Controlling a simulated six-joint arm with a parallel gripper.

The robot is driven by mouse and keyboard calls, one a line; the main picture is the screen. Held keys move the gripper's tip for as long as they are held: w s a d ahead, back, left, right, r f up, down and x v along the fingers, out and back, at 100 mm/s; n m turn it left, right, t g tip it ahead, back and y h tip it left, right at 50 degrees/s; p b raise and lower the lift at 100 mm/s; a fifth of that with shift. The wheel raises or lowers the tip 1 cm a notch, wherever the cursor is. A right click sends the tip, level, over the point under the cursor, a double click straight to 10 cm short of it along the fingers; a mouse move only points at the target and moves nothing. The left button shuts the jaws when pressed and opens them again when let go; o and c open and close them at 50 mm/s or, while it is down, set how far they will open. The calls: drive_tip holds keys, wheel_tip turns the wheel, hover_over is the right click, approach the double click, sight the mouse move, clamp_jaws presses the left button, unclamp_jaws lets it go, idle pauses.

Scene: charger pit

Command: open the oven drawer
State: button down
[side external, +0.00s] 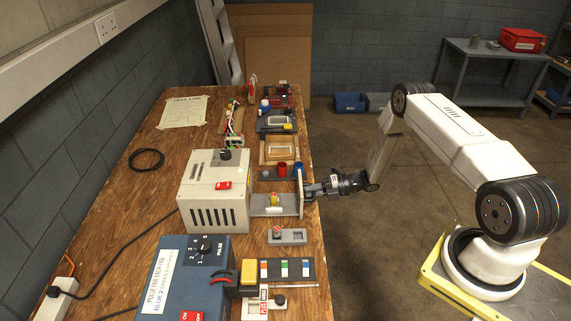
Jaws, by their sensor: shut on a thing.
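The oven is a beige box (214,192) with side slots, a black top knob and a red switch, on the wooden bench. Its drawer (262,210) stands out to the right of the box as a grey tray, with an upright pale front panel (300,192) at its outer end. A small yellow and red part (274,199) sits on the tray. My gripper (307,190) reaches in level from the right and is shut at the outer side of the front panel. The handle between the fingers is too small to make out.
A blue pulse unit (182,280) stands in front of the oven. Floor right of the bench edge is free up to my base.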

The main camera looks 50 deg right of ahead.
drive_tip(key=shift+d, duration=0.1)
drive_tip(key=c, duration=0.7)
unclamp_jaws()
drive_tip(key=shift+o, duration=0.2)
drive_tip(key=v, duration=0.7)
drive_tip(key=shift+s+d, duration=0.25)
drive_tip(key=shift+r, duration=0.1)
